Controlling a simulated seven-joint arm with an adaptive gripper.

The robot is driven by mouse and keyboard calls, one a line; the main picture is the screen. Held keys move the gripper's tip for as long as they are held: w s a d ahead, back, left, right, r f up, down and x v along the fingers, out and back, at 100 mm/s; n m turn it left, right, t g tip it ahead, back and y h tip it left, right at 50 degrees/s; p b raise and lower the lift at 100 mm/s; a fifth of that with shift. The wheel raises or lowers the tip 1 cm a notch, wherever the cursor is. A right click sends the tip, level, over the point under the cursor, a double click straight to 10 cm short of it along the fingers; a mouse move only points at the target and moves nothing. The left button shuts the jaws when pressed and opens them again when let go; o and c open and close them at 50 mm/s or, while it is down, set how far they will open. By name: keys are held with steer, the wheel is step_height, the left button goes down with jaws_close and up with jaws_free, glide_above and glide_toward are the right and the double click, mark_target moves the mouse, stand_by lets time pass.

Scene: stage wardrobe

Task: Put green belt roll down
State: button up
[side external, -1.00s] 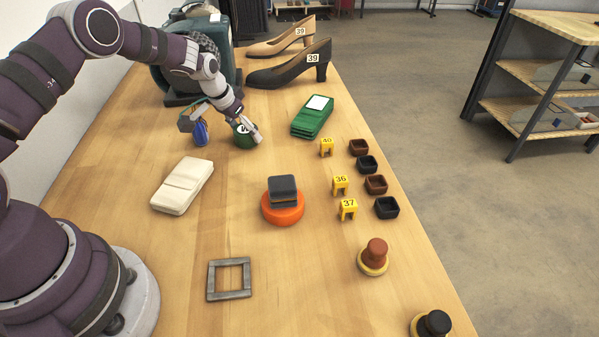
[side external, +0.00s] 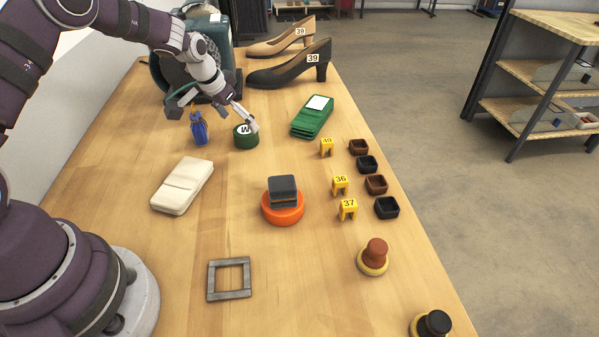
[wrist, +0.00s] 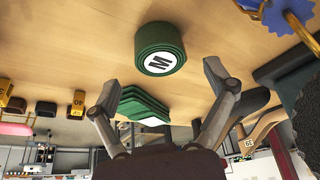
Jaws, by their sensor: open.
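The green belt roll (side external: 246,138) lies flat on the wooden table (side external: 120,243), its white M label facing up. It also shows in the wrist view (wrist: 160,50), upper middle, with its label toward the camera. My gripper (side external: 246,117) is just above and behind the roll in the side view. In the wrist view my gripper (wrist: 158,98) has its two fingers spread wide, with nothing between them, and the roll sits beyond the fingertips, apart from them.
Two shoes (side external: 292,66) and a green machine (side external: 205,45) stand behind.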

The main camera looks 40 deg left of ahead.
steer(key=s+d+r, duration=0.3)
steer(key=s+r, duration=0.3)
steer(key=r, duration=0.2)
steer(key=s+d+r, duration=0.3)
steer(key=s+r, duration=0.2)
steer(key=r, duration=0.3)
steer(key=s+d+t, duration=0.1)
steer(key=s+d, duration=0.3)
steer(key=s, duration=0.6)
steer(key=shift+s+r, duration=0.25)
steer(key=shift+s, duration=0.1)
